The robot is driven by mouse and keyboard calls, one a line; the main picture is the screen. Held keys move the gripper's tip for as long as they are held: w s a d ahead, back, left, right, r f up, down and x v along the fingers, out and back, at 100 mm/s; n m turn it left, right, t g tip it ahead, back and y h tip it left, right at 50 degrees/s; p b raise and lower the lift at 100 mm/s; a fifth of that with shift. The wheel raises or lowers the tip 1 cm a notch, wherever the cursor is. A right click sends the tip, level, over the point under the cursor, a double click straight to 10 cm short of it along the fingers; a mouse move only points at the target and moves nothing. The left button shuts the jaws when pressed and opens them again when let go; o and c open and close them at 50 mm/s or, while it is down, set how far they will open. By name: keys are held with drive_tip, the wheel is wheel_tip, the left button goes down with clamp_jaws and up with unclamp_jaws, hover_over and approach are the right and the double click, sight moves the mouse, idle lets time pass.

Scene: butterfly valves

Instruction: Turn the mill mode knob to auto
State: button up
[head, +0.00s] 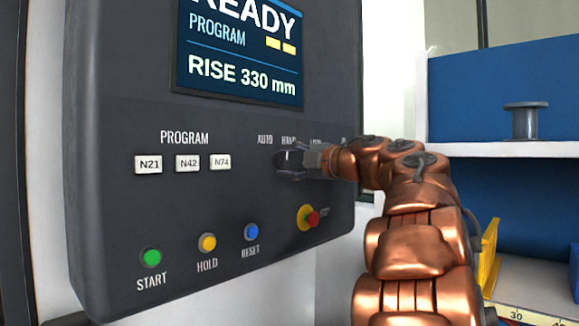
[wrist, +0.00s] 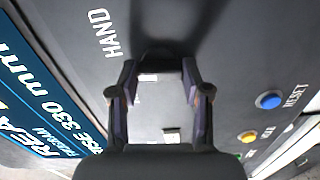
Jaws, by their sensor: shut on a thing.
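The mill mode knob (wrist: 158,56) is dark and sits on the grey control panel. In the wrist view it lies between the two fingertips of my gripper (wrist: 159,72), near the label HAND (wrist: 105,33). In the head view my gripper (head: 291,160) is at the panel, just below the labels AUTO (head: 265,140) and HAND (head: 289,140). Its fingers are shut on the knob and hide most of it there. The knob's pointer is not clear in either view. Further labels to the right are partly hidden by my arm.
Program buttons N21 (head: 148,164), N42 (head: 188,163) and N74 (head: 220,162) are left of my gripper. Below are the green START (head: 150,257), yellow HOLD (head: 207,242), blue RESET (head: 251,231) and red stop (head: 312,219) buttons. The screen (head: 240,50) above reads RISE 330 mm.

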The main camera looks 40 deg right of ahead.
drive_tip(key=n+b, duration=0.2)
drive_tip(key=n, duration=0.3)
drive_tip(key=shift+f+b, duration=0.2)
drive_tip(key=shift+b, duration=0.1)
drive_tip(key=shift+r+n+b, duration=0.1)
drive_tip(key=shift+n+b, duration=0.4)
drive_tip(key=shift+n, duration=0.6)
drive_tip(key=o, duration=1.2)
drive_tip(key=shift+r, duration=0.1)
drive_tip(key=shift+c, duration=0.2)
drive_tip(key=v, duration=1.2)
